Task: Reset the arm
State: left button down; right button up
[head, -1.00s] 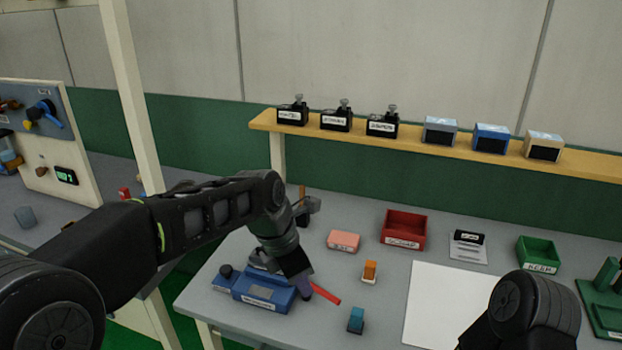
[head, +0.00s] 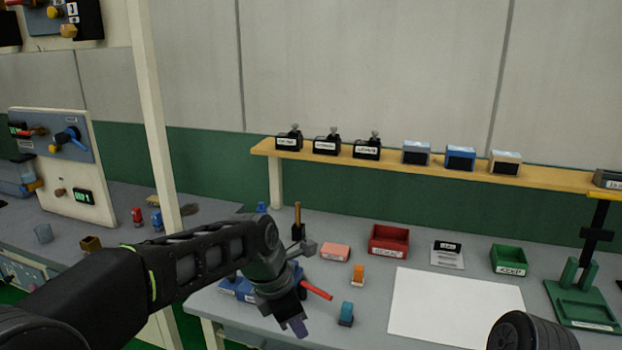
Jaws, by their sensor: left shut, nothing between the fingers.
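My left arm comes in from the left, and its gripper (head: 298,327) points down at the front left edge of the workbench (head: 365,328). The left gripper is shut with nothing held. Just behind it is a blue device (head: 232,287), partly hidden by my arm. A red stick-like part (head: 317,290) shows right beside the gripper; I cannot tell what it belongs to. Of my right arm only a dark rounded link shows at the bottom right; the right gripper is out of view.
Beside the gripper stand a teal clip (head: 346,314) and an orange clip (head: 358,275). Behind are a pink block (head: 336,252), a red bin (head: 389,241) and a green bin (head: 509,260). A white sheet (head: 455,308) lies clear. A post (head: 152,110) rises left; a shelf (head: 385,162) runs above.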

pick_arm(q)
jog(key=w+d+f+m+t, duration=0.35)
jog(key=f+m, duration=0.35)
jog(key=m, duration=0.4)
jog(key=s+a+f+m, duration=0.1)
jog(key=s+f+m, duration=0.25)
jog(key=f, duration=0.45)
jog(key=s+a+f+m, duration=0.2)
jog(key=f+m, duration=0.3)
jog(key=f, duration=0.3)
jog(key=s+a+f+g, duration=0.2)
jog(key=s+f, duration=0.6)
jog(key=s, duration=0.3)
jog(key=s+a+f+g, duration=0.3)
jog(key=s+f, duration=0.5)
jog(key=s, duration=0.3)
jog(key=shift+s+a+m+h, duration=0.3)
jog(key=shift+s+m+h, duration=0.05)
jog(key=shift+m+h, duration=0.1)
